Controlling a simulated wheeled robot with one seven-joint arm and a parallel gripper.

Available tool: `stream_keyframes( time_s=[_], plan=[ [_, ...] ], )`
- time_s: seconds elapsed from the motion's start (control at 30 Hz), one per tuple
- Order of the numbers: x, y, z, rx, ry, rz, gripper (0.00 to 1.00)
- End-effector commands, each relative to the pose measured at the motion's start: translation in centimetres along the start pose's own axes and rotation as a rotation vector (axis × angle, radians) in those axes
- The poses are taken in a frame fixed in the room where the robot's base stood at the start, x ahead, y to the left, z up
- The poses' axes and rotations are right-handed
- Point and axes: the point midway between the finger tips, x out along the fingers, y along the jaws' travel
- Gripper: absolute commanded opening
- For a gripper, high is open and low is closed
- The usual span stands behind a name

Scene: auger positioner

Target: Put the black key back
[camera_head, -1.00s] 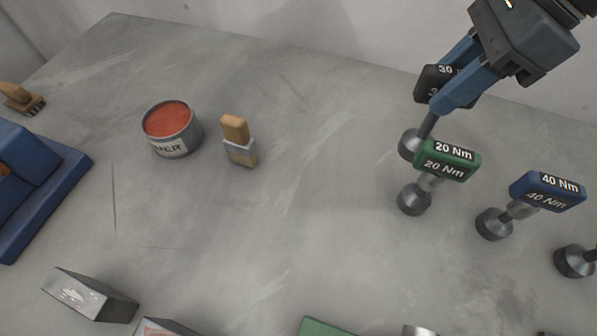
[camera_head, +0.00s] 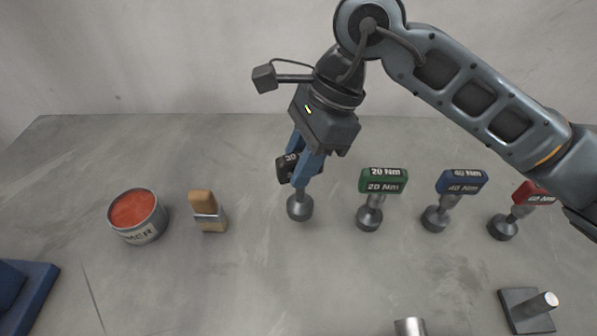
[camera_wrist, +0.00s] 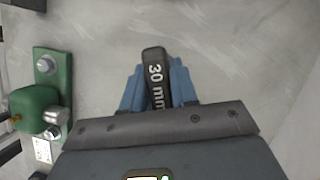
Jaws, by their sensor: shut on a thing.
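The black key (camera_head: 285,166) has a black block handle with a "30" mark, seen partly behind a finger. Its round metal foot (camera_head: 299,207) is at the left end of a row of similar keys, left of the green key (camera_head: 383,181). My gripper (camera_head: 300,172) points down with its blue fingers shut on the black handle. In the wrist view the black handle, marked "30 mm", lies between the blue fingers (camera_wrist: 157,88). The key looks nearly upright. I cannot tell whether its foot touches the table.
A blue key (camera_head: 461,182) and a red key (camera_head: 533,193) stand to the right. A brush (camera_head: 207,211) and a red-filled can (camera_head: 138,216) are to the left. A grey plate with a peg (camera_head: 527,309) is front right. A green fixture (camera_wrist: 50,90) shows in the wrist view.

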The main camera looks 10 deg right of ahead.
Motion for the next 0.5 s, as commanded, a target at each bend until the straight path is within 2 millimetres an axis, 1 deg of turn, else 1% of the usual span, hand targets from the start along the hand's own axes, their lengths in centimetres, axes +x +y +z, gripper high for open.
stream_keyframes(
  time_s=[0.2, 0.3, 0.5],
  plan=[
    [2.5, 0.1, -0.9, 0.002, -0.003, 0.001, 0.0],
    [2.8, 0.0, -1.1, -0.001, -0.002, 0.0, 0.0],
    [2.8, 0.0, -1.1, -0.001, -0.001, 0.0, 0.0]
  ],
)
